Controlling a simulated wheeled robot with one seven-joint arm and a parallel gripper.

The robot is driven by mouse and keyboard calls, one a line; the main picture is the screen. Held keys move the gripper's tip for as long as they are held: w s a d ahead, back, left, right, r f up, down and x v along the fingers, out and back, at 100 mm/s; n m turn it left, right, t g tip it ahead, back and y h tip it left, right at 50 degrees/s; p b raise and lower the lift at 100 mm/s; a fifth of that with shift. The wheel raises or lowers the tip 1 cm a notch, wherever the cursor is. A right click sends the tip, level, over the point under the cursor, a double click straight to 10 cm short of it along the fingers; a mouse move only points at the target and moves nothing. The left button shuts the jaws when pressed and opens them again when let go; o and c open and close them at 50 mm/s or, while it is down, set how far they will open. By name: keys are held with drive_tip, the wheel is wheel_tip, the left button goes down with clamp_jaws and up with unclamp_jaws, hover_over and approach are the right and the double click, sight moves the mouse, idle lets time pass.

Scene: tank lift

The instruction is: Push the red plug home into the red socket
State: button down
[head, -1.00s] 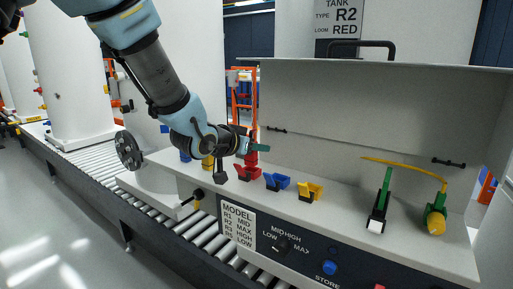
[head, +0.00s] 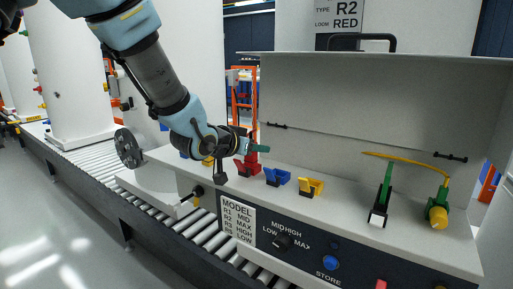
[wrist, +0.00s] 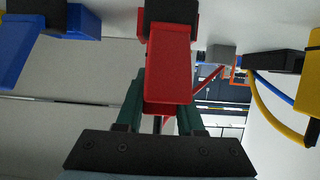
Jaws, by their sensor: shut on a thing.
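My gripper (head: 256,148) is shut on the red plug, with its green fingers at the plug's sides. In the wrist view the red plug (wrist: 168,68) is a red block between the fingers, its far end at the black part of the red socket (wrist: 143,24). In the head view the red socket (head: 248,168) is on the bench shelf, directly below the gripper. The plug and socket appear lined up and touching. The fingers and wrist partly hide the join, so I cannot tell how deep the plug sits.
A blue socket (head: 277,177) and a yellow socket (head: 311,187) stand to the right of the red one. A black-and-green clamp (head: 382,200) and a green-and-yellow fitting (head: 438,213) are farther right. The shelf's back wall (head: 370,105) rises behind; shelf space between is clear.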

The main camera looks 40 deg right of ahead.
drive_tip(key=shift+f+b, duration=0.5)
drive_tip(key=shift+f, duration=0.2)
drive_tip(key=shift+c, duration=2.2)
unclamp_jaws()
drive_tip(key=shift+r, duration=0.1)
drive_tip(key=b+v, duration=0.1)
drive_tip(key=v, duration=0.9)
drive_tip(key=shift+s+a+r, duration=0.1)
drive_tip(key=shift+a+r, duration=0.1)
drive_tip(key=shift+a, duration=0.1)
